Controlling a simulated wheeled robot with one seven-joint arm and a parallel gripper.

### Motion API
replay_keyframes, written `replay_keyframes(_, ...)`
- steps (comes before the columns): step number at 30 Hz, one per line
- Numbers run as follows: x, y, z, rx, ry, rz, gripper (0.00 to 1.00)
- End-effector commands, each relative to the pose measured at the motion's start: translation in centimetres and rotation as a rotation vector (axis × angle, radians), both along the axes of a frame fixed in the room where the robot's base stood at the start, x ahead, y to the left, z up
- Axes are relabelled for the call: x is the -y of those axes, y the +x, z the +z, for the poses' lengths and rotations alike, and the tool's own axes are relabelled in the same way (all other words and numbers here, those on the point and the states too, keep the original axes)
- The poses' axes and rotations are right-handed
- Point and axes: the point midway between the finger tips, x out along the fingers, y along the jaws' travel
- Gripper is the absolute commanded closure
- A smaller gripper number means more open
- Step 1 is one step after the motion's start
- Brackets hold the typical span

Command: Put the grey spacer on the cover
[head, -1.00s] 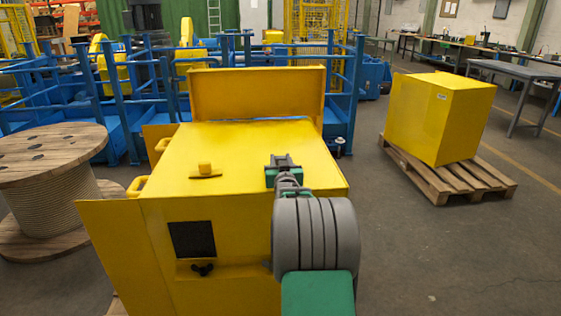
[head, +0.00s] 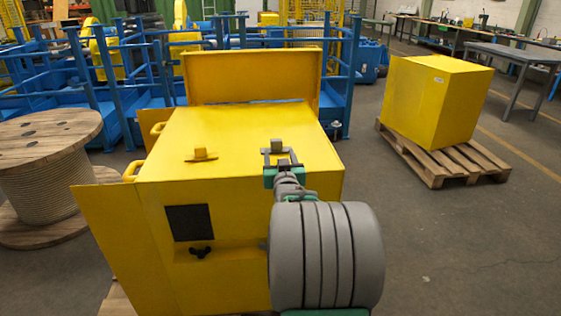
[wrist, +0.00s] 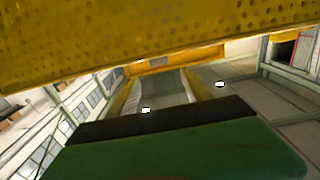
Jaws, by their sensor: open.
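The yellow cover (head: 235,140) is the broad top of a yellow cabinet, with a raised panel behind it. My gripper (head: 278,150) is open over the right part of the cover, near its front edge. Its height above the cover cannot be told. A dark grey piece shows at its jaws, and I cannot tell fingers from spacer there. No separate grey spacer can be made out. A small yellow knob-like part (head: 202,155) sits on the cover, left of my gripper. In the wrist view, a green and black part of my gripper fills the bottom, and no spacer shows clearly.
A yellow raised panel (head: 252,75) stands behind the cover. Yellow handles (head: 133,170) stick out at its left. A cable spool (head: 45,165) stands left, blue railings (head: 115,85) behind, and a yellow box (head: 435,100) on a pallet right. Floor between cabinet and pallet is clear.

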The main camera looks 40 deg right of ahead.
Motion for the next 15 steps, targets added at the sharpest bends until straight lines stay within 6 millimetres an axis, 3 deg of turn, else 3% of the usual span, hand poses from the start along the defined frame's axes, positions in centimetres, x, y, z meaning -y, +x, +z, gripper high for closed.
replay_keyframes(4, -1.3, -2.0, -0.1, -0.001, 0.001, -0.002, 0.42)
replay_keyframes(10, -2.6, -2.1, -0.4, -0.023, 0.014, 0.018, 0.42)
replay_keyframes(13, -6.6, -0.7, -1.9, -0.125, 0.074, 0.092, 0.42)
replay_keyframes(15, -11.2, -0.1, -3.9, -0.250, 0.138, 0.169, 0.42)
